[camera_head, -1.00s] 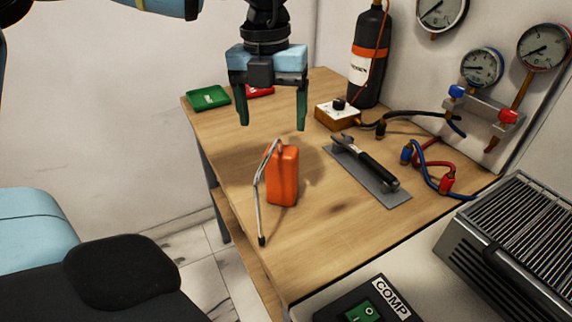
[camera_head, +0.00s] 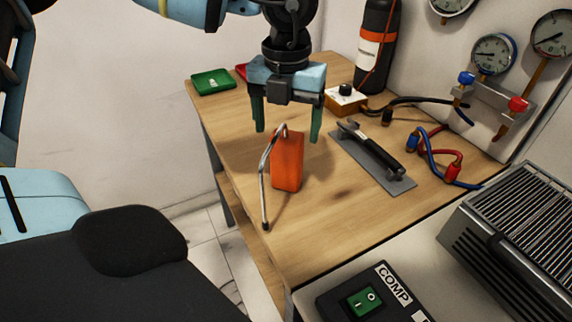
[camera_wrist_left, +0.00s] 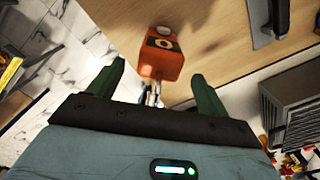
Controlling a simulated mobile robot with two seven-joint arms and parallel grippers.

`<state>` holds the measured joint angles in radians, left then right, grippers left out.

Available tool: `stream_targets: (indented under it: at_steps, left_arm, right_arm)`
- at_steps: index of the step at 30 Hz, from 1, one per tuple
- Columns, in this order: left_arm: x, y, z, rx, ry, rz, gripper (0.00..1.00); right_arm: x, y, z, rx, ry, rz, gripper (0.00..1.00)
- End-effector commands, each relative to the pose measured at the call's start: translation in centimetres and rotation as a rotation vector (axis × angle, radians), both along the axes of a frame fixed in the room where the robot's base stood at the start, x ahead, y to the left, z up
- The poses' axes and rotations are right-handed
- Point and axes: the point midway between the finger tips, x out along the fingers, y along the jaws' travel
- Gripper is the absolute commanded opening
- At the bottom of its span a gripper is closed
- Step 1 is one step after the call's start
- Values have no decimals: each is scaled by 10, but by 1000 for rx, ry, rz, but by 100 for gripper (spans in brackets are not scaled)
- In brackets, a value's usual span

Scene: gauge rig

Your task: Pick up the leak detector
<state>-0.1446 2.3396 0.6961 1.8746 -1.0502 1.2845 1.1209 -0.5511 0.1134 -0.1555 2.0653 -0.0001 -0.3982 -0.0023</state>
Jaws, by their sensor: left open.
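The leak detector is taken to be the orange box (camera_head: 287,163) with a bent metal wand (camera_head: 263,182); it stands upright on the wooden table (camera_head: 318,222) near its left edge. My left gripper (camera_head: 288,134) is open, fingers pointing down, just above and around the top of the orange box in the head view. In the left wrist view the orange box (camera_wrist_left: 161,56) shows ahead, between and beyond the two green fingers (camera_wrist_left: 160,84). Nothing is seen between the jaws as gripped. My right gripper is not in view.
A trowel-like tool (camera_head: 376,160) lies right of the box. A grey finned unit (camera_head: 520,235) stands front right.

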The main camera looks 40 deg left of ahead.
Motion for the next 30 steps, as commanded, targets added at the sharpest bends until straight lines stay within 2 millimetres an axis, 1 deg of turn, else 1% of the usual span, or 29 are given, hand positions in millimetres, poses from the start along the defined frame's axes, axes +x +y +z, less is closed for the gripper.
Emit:
stream_targets:
  at_steps: [1,3,6,9,15,17,30]
  left_arm:
    - [-2,0,-8,-1,5,-1,78]
    - [-2,0,-18,0,3,0,78]
    - [-1,0,-27,-1,2,0,78]
    - [-1,0,-32,1,1,0,78]
    - [-1,0,-32,0,0,0,78]
    - [-1,0,-32,0,0,0,72]
    - [-1,0,-32,1,0,0,14]
  right_arm:
    - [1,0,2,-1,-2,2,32]
    - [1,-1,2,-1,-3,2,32]
    - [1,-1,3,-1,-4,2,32]
    - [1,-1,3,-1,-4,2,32]
    - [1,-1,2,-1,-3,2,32]
    - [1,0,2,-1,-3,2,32]
    - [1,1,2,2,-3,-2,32]
